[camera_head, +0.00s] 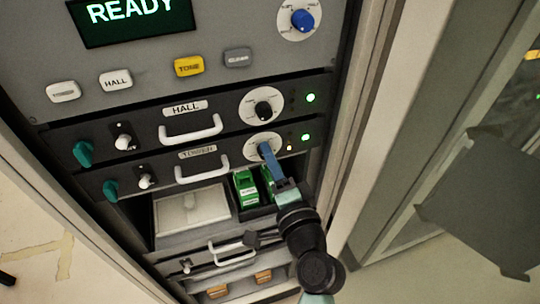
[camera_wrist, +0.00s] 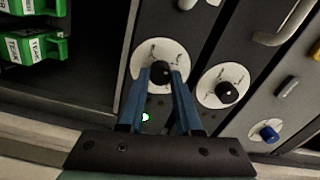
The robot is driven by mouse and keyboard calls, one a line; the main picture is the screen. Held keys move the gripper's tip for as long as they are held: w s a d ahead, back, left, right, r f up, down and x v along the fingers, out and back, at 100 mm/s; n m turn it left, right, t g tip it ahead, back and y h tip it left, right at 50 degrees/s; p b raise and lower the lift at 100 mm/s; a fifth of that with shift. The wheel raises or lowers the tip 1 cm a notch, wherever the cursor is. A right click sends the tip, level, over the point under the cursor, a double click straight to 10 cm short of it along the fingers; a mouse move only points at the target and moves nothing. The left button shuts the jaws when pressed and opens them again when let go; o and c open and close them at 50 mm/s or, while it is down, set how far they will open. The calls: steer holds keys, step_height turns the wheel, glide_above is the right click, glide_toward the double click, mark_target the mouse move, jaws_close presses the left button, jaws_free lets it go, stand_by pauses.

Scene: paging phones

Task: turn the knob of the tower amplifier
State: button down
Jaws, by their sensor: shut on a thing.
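The tower amplifier (camera_head: 180,168) is the dark panel labelled TOWER, below the HALL panel. Its knob sits on a white round dial (camera_head: 251,141), mostly hidden by my gripper in the head view. In the wrist view the black knob (camera_wrist: 160,71) shows between the blue fingertips, on its white dial. My gripper (camera_head: 266,150) reaches up to the panel from the lower right. Its two fingers (camera_wrist: 162,78) are shut on the knob, one on each side. The knob's exact pointer setting is too small to read.
The HALL amplifier's black knob (camera_head: 263,108) is just above, its dial close to my fingers. A white handle (camera_head: 203,168) lies left of the tower knob. Green labelled blocks (camera_head: 245,187) sit below. The rack's right frame (camera_head: 350,130) stands close to my arm.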

steer(key=shift+m, duration=1.2)
steer(key=c, duration=0.6)
jaws_free()
steer(key=b+v, duration=0.4)
steer(key=v, duration=0.9)
